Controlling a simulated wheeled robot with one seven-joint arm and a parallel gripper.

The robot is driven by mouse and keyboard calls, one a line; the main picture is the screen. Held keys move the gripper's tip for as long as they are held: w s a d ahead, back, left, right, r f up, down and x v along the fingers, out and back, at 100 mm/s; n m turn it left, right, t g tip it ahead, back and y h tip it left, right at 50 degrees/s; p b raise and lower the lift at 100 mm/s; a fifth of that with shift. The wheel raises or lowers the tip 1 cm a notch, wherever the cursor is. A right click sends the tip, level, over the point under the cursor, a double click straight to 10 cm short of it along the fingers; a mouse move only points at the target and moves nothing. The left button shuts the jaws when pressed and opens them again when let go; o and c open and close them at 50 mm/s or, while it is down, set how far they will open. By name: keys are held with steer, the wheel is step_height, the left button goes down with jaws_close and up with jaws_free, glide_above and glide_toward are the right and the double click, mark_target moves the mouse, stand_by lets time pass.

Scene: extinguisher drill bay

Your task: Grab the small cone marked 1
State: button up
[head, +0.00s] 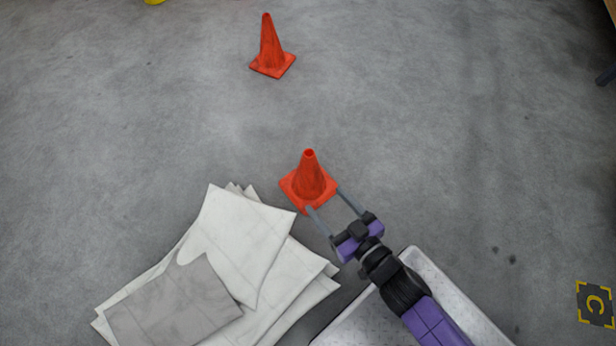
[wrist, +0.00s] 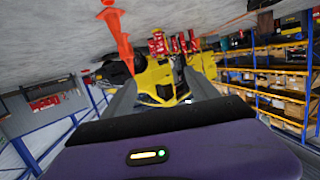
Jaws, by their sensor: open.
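Two orange-red cones stand upright on the grey floor. The nearer cone (head: 309,182) is in the middle of the head view, and the farther cone (head: 270,50) is above it near the top. I can read no number on either. My gripper (head: 325,199) is open and empty, its two fingers pointing at the lower right side of the nearer cone. In the picture the fingertips meet its base edge; I cannot tell whether they touch. In the wrist view, orange cone shapes (wrist: 124,48) show at the upper left, outside the space between the fingers (wrist: 160,82).
Pale sheets (head: 240,240) with a grey piece on top lie left of my arm, close to the nearer cone. A floor marker with a C (head: 595,305) is at the lower right. The floor right of the cones is clear. Shelving (wrist: 265,85) stands in the wrist view's background.

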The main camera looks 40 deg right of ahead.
steer(key=w+d+f+b, duration=0.35)
steer(key=w+f, duration=0.25)
steer(key=f, duration=0.2)
steer(key=w+d+f+b, duration=0.2)
steer(key=w+f+b, duration=0.3)
steer(key=f, duration=0.4)
steer(key=h+b, duration=0.1)
steer(key=b, duration=0.4)
glide_toward(306, 152)
steer(key=w, duration=0.3)
steer(key=shift+a+r+m+g, duration=0.1)
steer(key=shift+m+g, duration=0.2)
steer(key=shift+g, duration=0.1)
steer(key=shift+b+x, duration=0.6)
steer(key=shift+x, duration=0.6)
steer(key=b+x, duration=0.1)
steer(key=x, duration=0.1)
steer(key=b+x, duration=0.1)
steer(key=x, duration=0.1)
steer(key=shift+d, duration=0.4)
steer(key=shift+w+d+b, duration=0.1)
steer(key=shift+w+b, duration=0.4)
steer(key=shift+w, duration=0.15)
steer(key=shift+c, duration=0.2)
jaws_close()
